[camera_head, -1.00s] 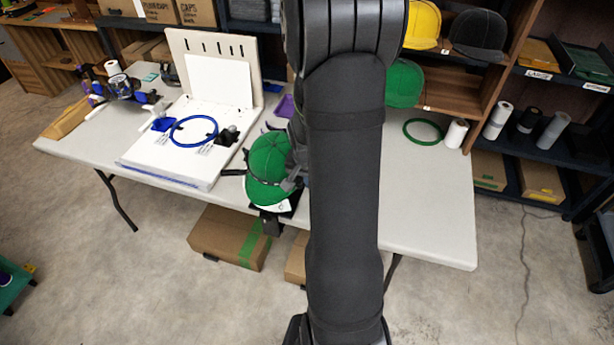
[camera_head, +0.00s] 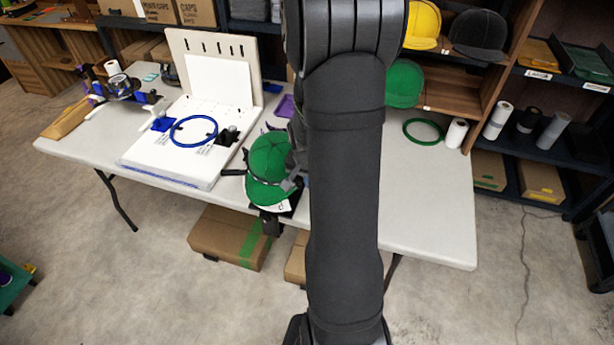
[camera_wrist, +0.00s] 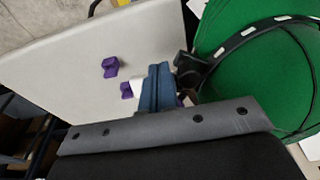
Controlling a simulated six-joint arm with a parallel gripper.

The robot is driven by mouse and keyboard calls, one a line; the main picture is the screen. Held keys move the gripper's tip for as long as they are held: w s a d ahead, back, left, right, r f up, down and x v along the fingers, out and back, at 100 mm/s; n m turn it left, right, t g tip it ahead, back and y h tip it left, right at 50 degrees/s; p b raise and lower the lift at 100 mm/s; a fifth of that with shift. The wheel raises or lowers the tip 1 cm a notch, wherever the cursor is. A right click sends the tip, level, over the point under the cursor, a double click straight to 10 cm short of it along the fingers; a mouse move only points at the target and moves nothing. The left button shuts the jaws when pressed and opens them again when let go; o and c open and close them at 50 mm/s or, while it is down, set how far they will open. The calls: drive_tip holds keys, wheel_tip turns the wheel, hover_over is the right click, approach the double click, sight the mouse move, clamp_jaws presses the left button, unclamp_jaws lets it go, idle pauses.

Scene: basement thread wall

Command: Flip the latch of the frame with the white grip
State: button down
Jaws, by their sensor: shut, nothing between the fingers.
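A green cap (camera_head: 268,157) sits at the table's front edge with a dark strap frame around it. In the wrist view the cap (camera_wrist: 235,75) fills the right side, with the dark band (camera_wrist: 258,32) running across it. A black latch-like piece (camera_wrist: 187,70) on the band is just right of my gripper (camera_wrist: 158,70). The blue fingers are shut and empty, very close to that piece; I cannot tell whether they touch. A small white piece (camera_wrist: 137,88) shows left of the fingers, partly hidden; I cannot tell whether it is a grip. My arm covers much of the head view.
Purple pieces (camera_wrist: 110,67) lie on the table left of the fingers. A white board with a blue hoop (camera_head: 194,145) stands left of the cap. A blue-and-white device (camera_head: 122,88) is at the far left. The table's right part holds a green ring (camera_head: 423,131).

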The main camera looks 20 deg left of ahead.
drive_tip(key=shift+w, duration=0.1)
drive_tip(key=shift+w+r, duration=0.25)
drive_tip(key=shift+w, duration=1.1)
drive_tip(key=shift+w+r, duration=0.25)
drive_tip(key=shift+w, duration=1.05)
wheel_tip(320, 180, up, 9)
drive_tip(key=s, duration=0.2)
drive_tip(key=shift+s+f, duration=0.15)
drive_tip(key=shift+s, duration=0.2)
drive_tip(key=w+f, duration=0.1)
drive_tip(key=f, duration=0.4)
drive_tip(key=w+f, duration=0.1)
drive_tip(key=f, duration=0.2)
drive_tip(key=shift+w+f, duration=0.3)
drive_tip(key=shift+f, duration=0.05)
drive_tip(key=shift+r, duration=0.1)
